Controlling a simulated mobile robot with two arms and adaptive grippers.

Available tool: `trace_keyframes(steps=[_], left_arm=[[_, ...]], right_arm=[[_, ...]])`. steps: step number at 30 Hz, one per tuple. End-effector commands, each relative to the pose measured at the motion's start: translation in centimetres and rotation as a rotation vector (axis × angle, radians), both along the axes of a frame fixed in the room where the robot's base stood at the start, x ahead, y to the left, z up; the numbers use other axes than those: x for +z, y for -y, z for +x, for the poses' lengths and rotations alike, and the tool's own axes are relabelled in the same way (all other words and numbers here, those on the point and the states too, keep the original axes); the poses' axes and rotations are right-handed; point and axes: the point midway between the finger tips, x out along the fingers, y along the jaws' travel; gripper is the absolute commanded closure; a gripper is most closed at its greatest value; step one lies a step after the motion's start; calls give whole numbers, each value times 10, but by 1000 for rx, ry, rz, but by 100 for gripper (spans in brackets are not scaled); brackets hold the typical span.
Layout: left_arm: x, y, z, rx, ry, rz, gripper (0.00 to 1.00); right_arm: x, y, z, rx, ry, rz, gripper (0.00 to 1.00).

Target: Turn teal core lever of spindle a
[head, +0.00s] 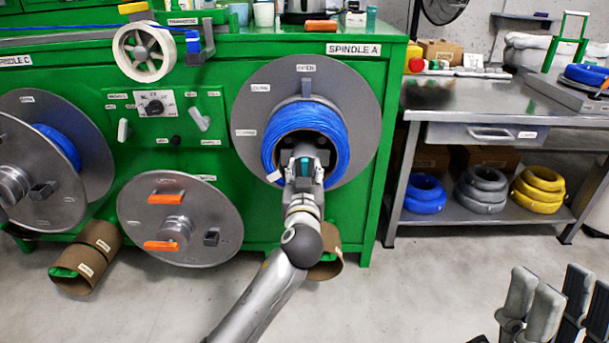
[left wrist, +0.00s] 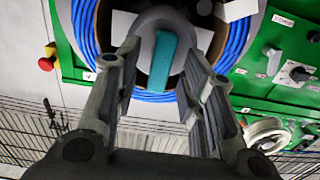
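Spindle A is a grey disc (head: 361,98) on the green cabinet, with a blue cable coil (head: 335,138) around its core. The teal core lever (head: 304,163) is mostly hidden by my gripper in the head view. In the left wrist view, the teal lever (left wrist: 161,62) stands nearly upright on a grey round hub (left wrist: 148,25). My left gripper (head: 305,168) is in front of the core. Its fingers (left wrist: 157,85) are open, one on each side of the lever, with visible gaps. My right gripper (head: 562,300) is at the lower right of the head view, open and empty, away from the spindle.
A second disc with orange handles (head: 180,218) and spindle C (head: 75,190) are to the left. A white tape reel (head: 144,50) is above them. A steel bench (head: 480,100) with coils on its lower shelf stands right.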

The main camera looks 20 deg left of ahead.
Motion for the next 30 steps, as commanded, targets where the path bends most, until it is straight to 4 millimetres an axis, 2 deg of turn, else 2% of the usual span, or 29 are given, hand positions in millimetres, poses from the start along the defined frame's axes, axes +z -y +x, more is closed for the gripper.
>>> trace_keyframes(steps=[9, 18, 26, 30], left_arm=[[0, -1, 2, 0, -1, 1, 62], [0, -1, 2, 0, -1, 1, 100], [0, 0, 2, 0, -4, 9, 100], [1, 0, 2, 1, -13, 41, 100]], right_arm=[[1, 0, -2, 1, 12, 4, 60], [1, 0, -2, 0, 11, 4, 60], [2, 0, 0, 0, 2, 1, 60], [-4, -3, 16, -4, -83, -26, 60]])
